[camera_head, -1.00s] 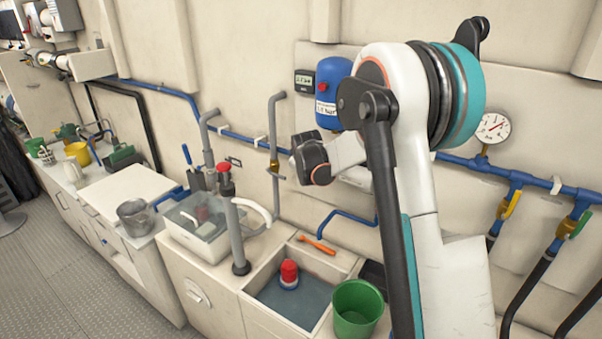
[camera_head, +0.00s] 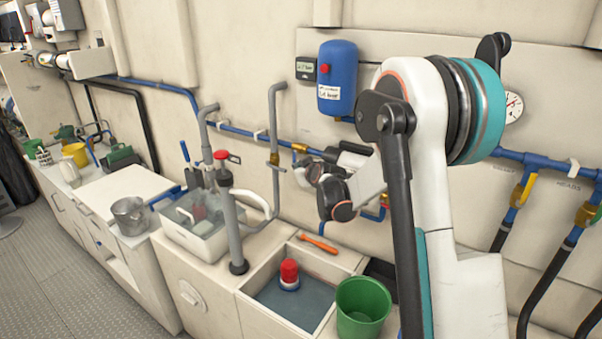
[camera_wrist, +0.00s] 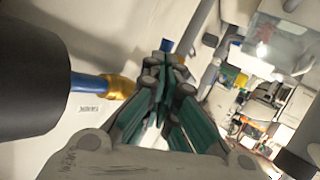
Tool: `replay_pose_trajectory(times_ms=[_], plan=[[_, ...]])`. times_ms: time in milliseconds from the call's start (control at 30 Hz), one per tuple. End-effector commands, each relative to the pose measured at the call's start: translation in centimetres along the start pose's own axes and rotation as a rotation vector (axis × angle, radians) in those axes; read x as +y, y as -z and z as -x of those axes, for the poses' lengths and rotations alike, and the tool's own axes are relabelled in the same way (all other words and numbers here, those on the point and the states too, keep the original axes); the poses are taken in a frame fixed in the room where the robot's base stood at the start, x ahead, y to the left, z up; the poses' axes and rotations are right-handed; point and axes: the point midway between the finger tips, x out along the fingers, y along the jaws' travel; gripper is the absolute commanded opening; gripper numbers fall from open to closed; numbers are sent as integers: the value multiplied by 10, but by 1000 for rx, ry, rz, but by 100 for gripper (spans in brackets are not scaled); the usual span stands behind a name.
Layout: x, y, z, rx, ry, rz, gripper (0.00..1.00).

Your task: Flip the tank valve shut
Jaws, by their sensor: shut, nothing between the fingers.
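The blue tank (camera_head: 337,78), with a white label and a red spot, hangs on the wall in the head view. Brass fittings show on the blue pipe below it, one at left (camera_head: 300,148) and one at lower right (camera_head: 383,199). I cannot tell for sure which is the tank valve. My gripper (camera_head: 304,174) is below the tank, near the wall, partly hidden by my wrist. In the wrist view my gripper (camera_wrist: 163,62) is shut and empty, its teal-lined fingers together. A brass fitting (camera_wrist: 120,86) on a blue pipe lies left of the fingers, apart from them.
A sink (camera_head: 292,301) holds a red-topped object (camera_head: 289,274). A green bucket (camera_head: 362,306) stands beside it, and an orange tool (camera_head: 318,243) lies behind. A grey standpipe (camera_head: 233,230) rises at left. Yellow-handled valves (camera_head: 525,190) and a gauge (camera_head: 513,107) are at right.

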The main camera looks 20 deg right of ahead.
Motion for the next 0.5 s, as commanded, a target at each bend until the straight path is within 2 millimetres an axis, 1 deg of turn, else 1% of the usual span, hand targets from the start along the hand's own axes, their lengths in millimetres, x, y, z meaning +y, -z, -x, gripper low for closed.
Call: replay_pose_trajectory(times_ms=[267,500], plan=[[0,1,0,-1,0,0,0],[3,9,4,-1,0,0,0]])
